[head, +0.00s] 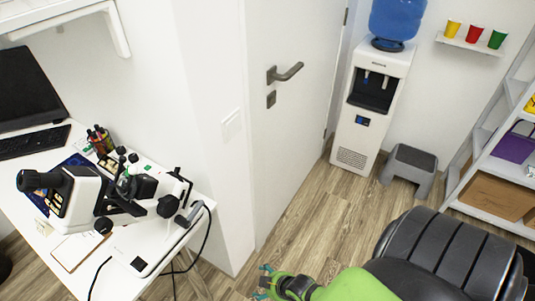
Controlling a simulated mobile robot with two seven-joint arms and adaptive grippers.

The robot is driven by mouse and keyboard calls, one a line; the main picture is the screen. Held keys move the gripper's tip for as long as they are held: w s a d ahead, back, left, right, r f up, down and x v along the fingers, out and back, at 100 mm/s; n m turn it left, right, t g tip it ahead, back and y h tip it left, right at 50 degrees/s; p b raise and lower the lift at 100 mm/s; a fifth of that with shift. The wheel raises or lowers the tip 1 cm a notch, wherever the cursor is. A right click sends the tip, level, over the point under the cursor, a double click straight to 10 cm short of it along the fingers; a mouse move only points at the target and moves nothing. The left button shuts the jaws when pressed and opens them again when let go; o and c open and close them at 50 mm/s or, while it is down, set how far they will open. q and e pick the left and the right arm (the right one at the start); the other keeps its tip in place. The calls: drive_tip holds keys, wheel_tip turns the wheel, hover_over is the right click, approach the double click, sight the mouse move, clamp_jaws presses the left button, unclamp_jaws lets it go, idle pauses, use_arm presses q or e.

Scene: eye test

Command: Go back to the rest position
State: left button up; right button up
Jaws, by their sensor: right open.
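My right gripper (264,282) shows at the bottom edge of the head view, at the end of a green arm link. Its small teal fingers point left and are apart, with nothing seen between them. It is over the wood floor, to the right of the white desk and apart from it. My left gripper is not in view.
A white desk (25,200) at left holds a microscope (80,200), a pen holder (100,140) and a keyboard (35,142). A closed door (290,120), water dispenser (372,105), grey step stool (408,168) and shelf (470,165) stand behind. Floor between is clear.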

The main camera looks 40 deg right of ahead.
idle(0.5)
drive_tip(key=s+a+f+g, duration=0.1)
drive_tip(key=s+f, duration=0.3)
drive_tip(key=s, duration=0.4)
drive_tip(key=s+f+g, duration=0.3)
drive_tip(key=s+f, duration=0.1)
drive_tip(key=s, duration=0.4)
drive_tip(key=s+a+f+g, duration=0.1)
drive_tip(key=s+f, duration=0.4)
drive_tip(key=s, duration=0.4)
drive_tip(key=shift+a+n+g+h, duration=0.35)
drive_tip(key=shift+n+g+h, duration=0.05)
idle(3.9)
